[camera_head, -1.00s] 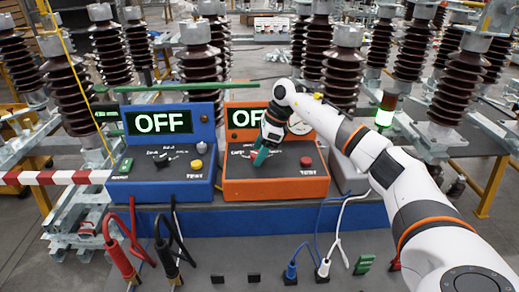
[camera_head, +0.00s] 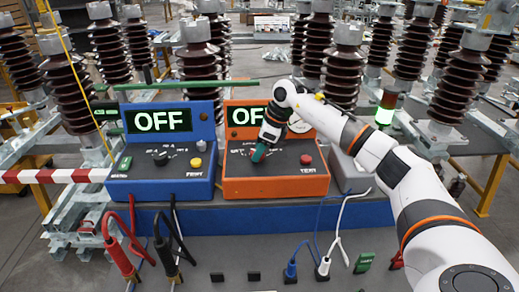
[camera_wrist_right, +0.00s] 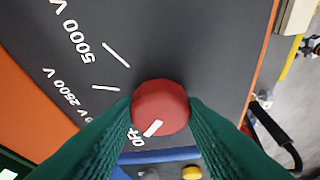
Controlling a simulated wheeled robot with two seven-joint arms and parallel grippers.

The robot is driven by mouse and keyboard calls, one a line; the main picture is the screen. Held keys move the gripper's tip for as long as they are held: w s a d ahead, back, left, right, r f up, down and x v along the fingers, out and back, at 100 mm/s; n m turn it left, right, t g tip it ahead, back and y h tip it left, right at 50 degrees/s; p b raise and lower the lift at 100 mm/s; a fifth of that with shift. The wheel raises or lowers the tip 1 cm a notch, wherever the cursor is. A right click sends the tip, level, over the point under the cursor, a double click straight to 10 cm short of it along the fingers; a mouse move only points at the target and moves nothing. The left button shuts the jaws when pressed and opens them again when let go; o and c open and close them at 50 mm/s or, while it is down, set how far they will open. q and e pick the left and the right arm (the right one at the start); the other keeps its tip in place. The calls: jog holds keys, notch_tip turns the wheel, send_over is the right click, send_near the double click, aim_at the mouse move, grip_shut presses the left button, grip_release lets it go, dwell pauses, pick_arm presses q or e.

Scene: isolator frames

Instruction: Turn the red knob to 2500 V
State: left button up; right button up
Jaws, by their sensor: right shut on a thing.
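The red knob (camera_wrist_right: 160,107) sits on the dark top panel of the orange tester (camera_head: 285,190). Its white mark points at the OFF label (camera_wrist_right: 138,141) in the wrist view. The 2500 V label (camera_wrist_right: 70,95) and the 5000 V label (camera_wrist_right: 77,38) lie further round the dial, each with a white tick. My right gripper (camera_head: 259,154) is shut on the knob, with one green finger on each side of it. In the head view the gripper hides the knob. The tester's screen (camera_head: 247,116) is partly covered by my arm. My left gripper is not in view.
A blue tester (camera_head: 165,190) stands close on the left, its screen reading OFF. A red button (camera_head: 306,160) is on the orange tester, right of my gripper. Cables with plugs (camera_head: 291,272) hang in front. Tall brown insulators (camera_head: 345,75) stand behind.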

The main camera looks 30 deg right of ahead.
jog(key=m+h, duration=0.1)
jog(key=m, duration=0.2)
jog(key=m+t+h+b, duration=0.1)
jog(key=m, duration=0.2)
jog(key=shift+a, duration=0.2)
jog(key=m+h+b, duration=0.1)
jog(key=m+h, duration=0.1)
jog(key=m, duration=0.2)
jog(key=shift+a+m, duration=0.1)
jog(key=shift+m, duration=0.3)
jog(key=shift+r+m+h+b, duration=0.1)
jog(key=shift+m+h+b, duration=0.4)
jog(key=shift+m, duration=1)
jog(key=o, duration=1)
jog(key=shift+s, duration=0.1)
jog(key=b+v, duration=0.2)
jog(key=v, duration=1)
jog(key=shift+b, duration=0.35)
